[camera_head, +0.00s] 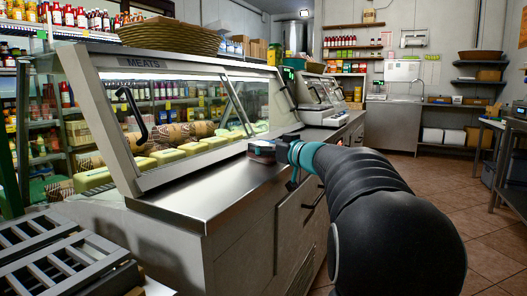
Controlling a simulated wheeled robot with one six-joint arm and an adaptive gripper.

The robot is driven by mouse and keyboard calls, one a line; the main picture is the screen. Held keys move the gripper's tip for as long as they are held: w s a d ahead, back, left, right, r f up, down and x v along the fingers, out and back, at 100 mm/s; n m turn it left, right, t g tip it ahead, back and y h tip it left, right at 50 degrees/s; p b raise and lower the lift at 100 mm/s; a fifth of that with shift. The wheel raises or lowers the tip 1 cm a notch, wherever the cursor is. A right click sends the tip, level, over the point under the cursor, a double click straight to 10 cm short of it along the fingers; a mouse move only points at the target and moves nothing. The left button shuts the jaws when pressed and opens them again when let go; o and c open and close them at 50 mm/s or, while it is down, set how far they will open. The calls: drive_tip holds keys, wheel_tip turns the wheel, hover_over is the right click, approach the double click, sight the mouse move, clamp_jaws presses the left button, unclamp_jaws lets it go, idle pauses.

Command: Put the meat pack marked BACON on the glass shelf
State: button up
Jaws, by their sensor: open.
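A small pack (262,148), reddish with a pale band, is at the right end of the steel counter top (195,185). Its marking is too small to read, so I cannot tell whether it says BACON. My gripper (285,150) is open just right of the pack, at the counter's edge. I cannot tell whether its fingers touch the pack. The meat case (120,62), marked MEATS, has a slanted glass front and holds yellow and brown goods. A separate glass shelf cannot be made out clearly.
A wicker basket (172,36) stands on top of the case. Scales (318,98) stand on the counter beyond my gripper. A grey slatted crate (50,250) is at the front left. The counter top left of the pack is bare.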

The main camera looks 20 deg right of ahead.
drive_tip(key=shift+c, duration=0.3)
drive_tip(key=c, duration=1.5)
drive_tip(key=shift+r, duration=0.1)
